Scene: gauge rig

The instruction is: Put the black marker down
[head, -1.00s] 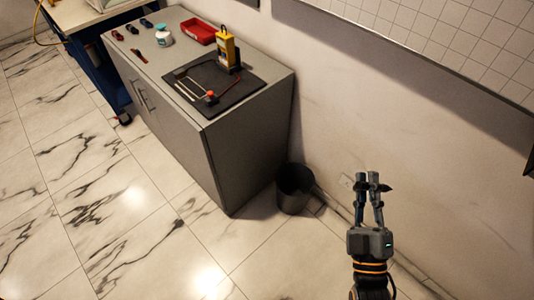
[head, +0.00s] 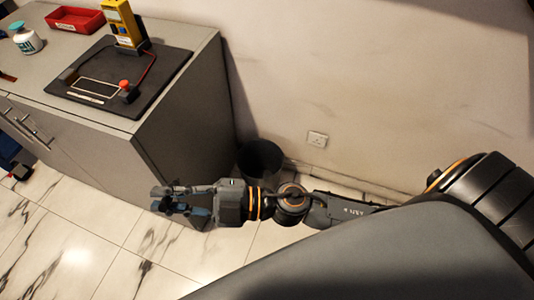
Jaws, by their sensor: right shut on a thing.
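My right gripper (head: 160,199) reaches in from the right in the head view, low in front of the grey cabinet's side and below its top. Its fingers are closed on the black marker, which is small, dark and mostly hidden between the fingers. I cannot make out the marker's tilt. My left gripper is not in view.
The grey cabinet (head: 190,115) carries a black mat (head: 168,75) with a yellow meter (head: 120,22) and a small rig. A dark bin (head: 260,158) stands beside the cabinet.

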